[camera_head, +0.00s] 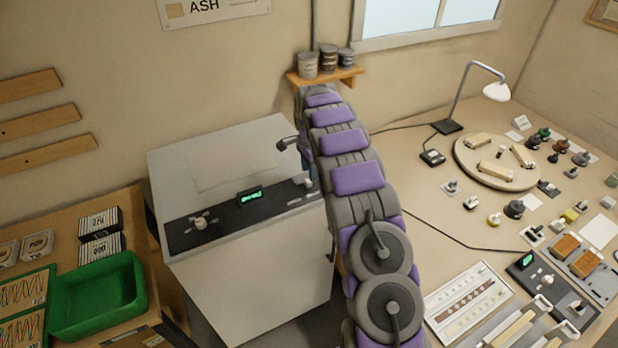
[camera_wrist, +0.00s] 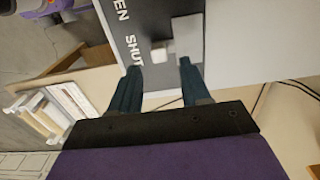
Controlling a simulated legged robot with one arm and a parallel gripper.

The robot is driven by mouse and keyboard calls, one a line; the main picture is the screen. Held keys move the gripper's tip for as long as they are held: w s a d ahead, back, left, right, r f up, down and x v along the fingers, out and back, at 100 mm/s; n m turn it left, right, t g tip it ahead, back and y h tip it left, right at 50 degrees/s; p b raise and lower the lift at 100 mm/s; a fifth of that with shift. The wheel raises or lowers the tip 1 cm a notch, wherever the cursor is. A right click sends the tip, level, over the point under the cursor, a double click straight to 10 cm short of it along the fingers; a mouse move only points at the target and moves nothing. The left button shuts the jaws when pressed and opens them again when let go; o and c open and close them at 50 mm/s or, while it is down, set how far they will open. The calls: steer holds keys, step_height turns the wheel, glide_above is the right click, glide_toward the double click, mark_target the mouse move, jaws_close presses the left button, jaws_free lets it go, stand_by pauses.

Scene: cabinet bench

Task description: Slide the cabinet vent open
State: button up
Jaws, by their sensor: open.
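The pale cabinet (camera_head: 255,275) stands left of my arm in the head view, with a dark control strip (camera_head: 240,212) along its top. In the wrist view, a dark grey panel (camera_wrist: 130,22) carries white lettering, partly cut off, that reads "EN" and "SHUT". A small white knob (camera_wrist: 159,53) stands out from this panel, beside a light grey plate (camera_wrist: 187,38). My gripper (camera_wrist: 160,68) is open, its two blue-grey fingers on either side of the knob's line. The knob shows just past the fingertips; I cannot tell whether they touch it. In the head view my arm hides most of the gripper.
A green tray (camera_head: 95,290) lies on the left bench. The right bench holds a lamp (camera_head: 496,92), a round board (camera_head: 497,165) and many small parts. A wall shelf (camera_head: 325,76) with jars is behind my arm. The cabinet's top is mostly clear.

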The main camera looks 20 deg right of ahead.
steer(key=f, duration=0.2)
steer(key=shift+d+f, duration=0.2)
steer(key=shift+f, duration=0.4)
steer(key=shift+a+f, duration=0.25)
steer(key=shift+a, duration=0.15)
steer(key=shift+d, duration=0.25)
steer(key=c, duration=0.6)
jaws_close()
steer(key=shift+a, duration=0.15)
